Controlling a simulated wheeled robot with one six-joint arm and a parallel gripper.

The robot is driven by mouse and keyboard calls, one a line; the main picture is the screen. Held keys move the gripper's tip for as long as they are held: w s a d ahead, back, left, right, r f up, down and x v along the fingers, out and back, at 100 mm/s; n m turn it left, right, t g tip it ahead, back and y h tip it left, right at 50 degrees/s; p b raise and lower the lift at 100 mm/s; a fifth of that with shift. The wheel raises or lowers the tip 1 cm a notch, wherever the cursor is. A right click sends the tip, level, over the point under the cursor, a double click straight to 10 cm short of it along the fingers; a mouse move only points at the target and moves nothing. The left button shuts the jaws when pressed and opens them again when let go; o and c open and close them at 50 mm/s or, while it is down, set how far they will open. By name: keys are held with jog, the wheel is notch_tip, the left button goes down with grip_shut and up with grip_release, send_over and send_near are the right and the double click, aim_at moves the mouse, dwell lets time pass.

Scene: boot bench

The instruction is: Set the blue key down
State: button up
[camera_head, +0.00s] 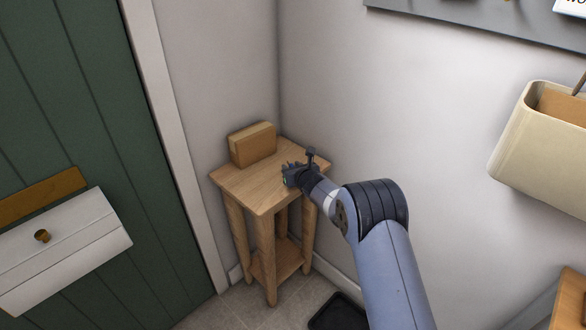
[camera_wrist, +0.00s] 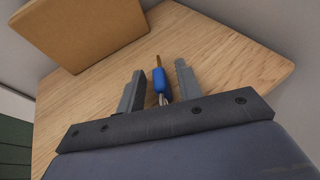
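The blue key (camera_wrist: 159,80) shows in the wrist view, with a blue head, a brass-coloured tip pointing away and a metal ring or link at its near end. It lies between the two grey fingers of my gripper (camera_wrist: 162,70), with a gap on the right finger's side, and seems to rest on the wooden top. The fingers stand apart. In the head view my gripper (camera_head: 293,175) is low over the right part of the small wooden stand (camera_head: 249,190). The key cannot be made out there.
A tan block-like box (camera_head: 253,145) stands at the back left of the stand's top; it also shows in the wrist view (camera_wrist: 85,28). Walls close in behind and right. A cream wall bin (camera_head: 530,140) hangs at right. A dark tray (camera_head: 338,312) lies on the floor. The stand's front left is bare.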

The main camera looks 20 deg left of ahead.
jog(key=shift+r, duration=0.1)
jog(key=shift+r+p, duration=0.2)
jog(key=shift+p, duration=0.2)
jog(key=shift+s+d+b, duration=0.25)
jog(key=shift+s+b, duration=0.05)
jog(key=shift+b, duration=0.1)
jog(key=b+v, duration=0.2)
jog(key=v, duration=0.9)
jog(key=shift+s, duration=0.15)
